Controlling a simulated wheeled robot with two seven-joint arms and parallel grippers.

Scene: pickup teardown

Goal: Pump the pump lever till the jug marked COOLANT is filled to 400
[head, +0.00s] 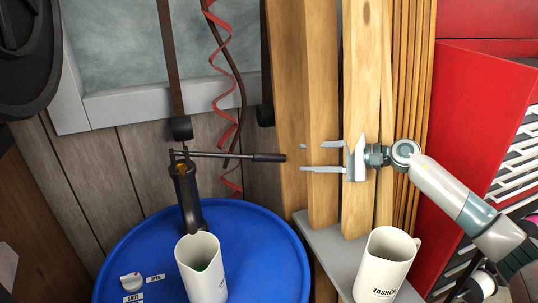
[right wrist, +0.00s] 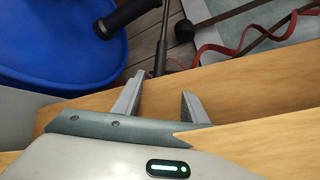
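The hand pump (head: 187,195) stands on the blue drum (head: 265,240). Its pump lever (head: 268,157) reaches right, nearly level, ending in a black grip. My right gripper (head: 302,157) is open and empty, its fingertips just right of the grip's end. In the right wrist view the lever (right wrist: 159,62) points between the open fingers of my right gripper (right wrist: 162,86), slightly beyond the tips. A white jug (head: 201,270) stands on the drum by the pump, with some green inside; its lettering is turned away and unreadable, and its level cannot be read. My left gripper is out of view.
A white jug marked WASHER (head: 387,262) stands on a grey shelf (head: 335,255) below my right arm. A white knob (head: 131,281) with OPEN and SHUT labels is on the drum. Wooden boards (head: 325,100) stand behind my gripper. A red coiled hose (head: 222,70) hangs behind the lever.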

